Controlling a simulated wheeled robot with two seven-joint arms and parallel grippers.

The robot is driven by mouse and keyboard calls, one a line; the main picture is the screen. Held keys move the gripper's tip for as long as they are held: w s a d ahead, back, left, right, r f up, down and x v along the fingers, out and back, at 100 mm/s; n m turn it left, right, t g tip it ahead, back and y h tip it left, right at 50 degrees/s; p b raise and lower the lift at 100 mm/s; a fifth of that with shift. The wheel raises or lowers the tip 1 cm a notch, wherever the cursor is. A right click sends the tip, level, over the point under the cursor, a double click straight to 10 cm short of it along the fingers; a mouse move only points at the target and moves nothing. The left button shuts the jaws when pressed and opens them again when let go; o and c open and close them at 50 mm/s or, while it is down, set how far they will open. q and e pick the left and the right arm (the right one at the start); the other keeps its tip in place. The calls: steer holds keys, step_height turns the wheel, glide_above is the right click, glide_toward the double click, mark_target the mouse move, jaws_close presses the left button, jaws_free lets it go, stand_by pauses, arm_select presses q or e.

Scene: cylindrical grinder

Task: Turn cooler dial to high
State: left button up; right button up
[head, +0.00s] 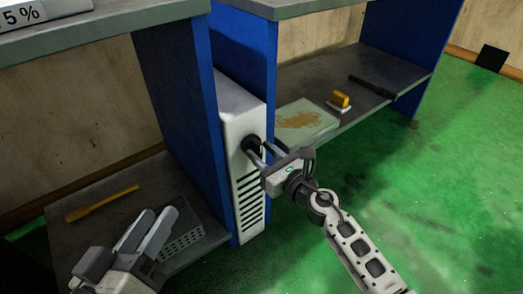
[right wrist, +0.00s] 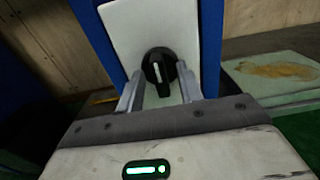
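The cooler (head: 240,110) is a tall white unit with dark vent slots, set between blue panels; its front also shows in the right wrist view (right wrist: 125,40). Its round black dial (head: 252,144) is on the upper front. In the right wrist view the dial (right wrist: 160,68) has a raised grip with a white mark, standing nearly upright in the picture. My right gripper (head: 257,152) is open at the dial, with its fingers to either side; contact is not clear. My left gripper (head: 156,215) is low at the left, away from the dial; its finger gap is unclear.
A grey perforated basket (head: 182,240) and a yellow bar (head: 102,203) are on the lower left shelf. The right shelf holds a stained pale sheet (head: 303,122), a yellow object (head: 340,99) and a dark tool (head: 372,87). Green floor (head: 450,190) is open at the right.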

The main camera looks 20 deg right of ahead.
steer(key=shift+w+a, duration=0.15)
steer(key=shift+w, duration=0.2)
jaws_close()
